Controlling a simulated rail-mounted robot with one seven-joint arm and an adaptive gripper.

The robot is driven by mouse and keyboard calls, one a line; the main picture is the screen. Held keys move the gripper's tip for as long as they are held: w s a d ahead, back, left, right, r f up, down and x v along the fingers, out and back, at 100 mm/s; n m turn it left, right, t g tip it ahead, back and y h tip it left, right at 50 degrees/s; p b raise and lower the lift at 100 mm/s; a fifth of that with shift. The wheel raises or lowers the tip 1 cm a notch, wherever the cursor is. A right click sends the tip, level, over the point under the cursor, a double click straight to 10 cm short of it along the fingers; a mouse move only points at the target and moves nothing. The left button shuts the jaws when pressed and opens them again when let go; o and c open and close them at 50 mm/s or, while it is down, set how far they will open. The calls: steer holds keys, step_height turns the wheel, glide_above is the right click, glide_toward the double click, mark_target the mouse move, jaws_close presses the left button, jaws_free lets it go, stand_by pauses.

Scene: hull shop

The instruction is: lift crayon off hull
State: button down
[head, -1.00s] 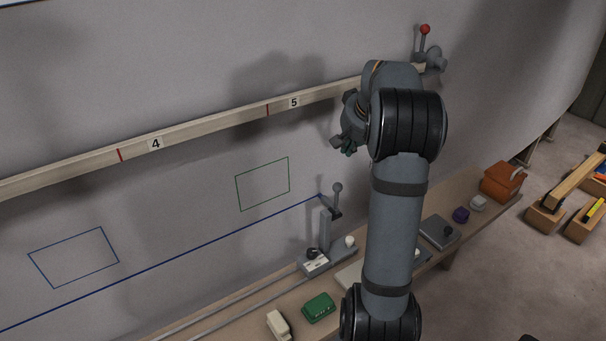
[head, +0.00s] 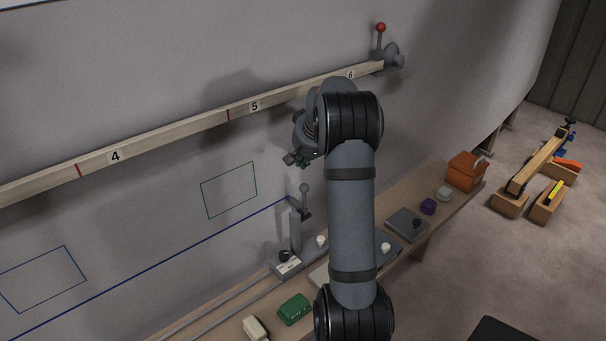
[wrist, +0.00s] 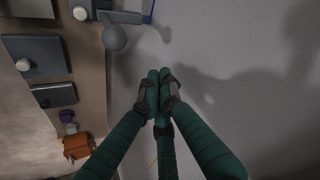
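A grey post (head: 295,232) stands on a carriage at the hull wall, with a ball-topped lever (head: 304,188) at its upper end. A blue line (head: 200,247) on the hull ends at the top of this post. The crayon itself is too small or hidden to make out. My gripper (head: 296,159) is a little above the lever's ball, close to the hull. In the wrist view my green fingers (wrist: 159,88) are drawn together with nothing between them. The grey lever ball (wrist: 114,38) is above and left of the fingertips there, apart from them.
A wooden batten (head: 190,127) with numbers crosses the hull above my gripper. The bench (head: 222,328) below carries a green box (head: 294,308), a grey plate (head: 408,223), a purple item (head: 428,206) and an orange box (head: 465,171). Wooden blocks stand on the floor at right.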

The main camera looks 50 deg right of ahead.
steer(key=shift+s+a+f, duration=0.9)
steer(key=shift+a+f, duration=0.25)
steer(key=shift+f, duration=0.05)
steer(key=shift+a+f+b, duration=0.1)
steer(key=shift+f+b, duration=0.05)
steer(key=shift+b, duration=0.25)
steer(key=shift+b, duration=0.55)
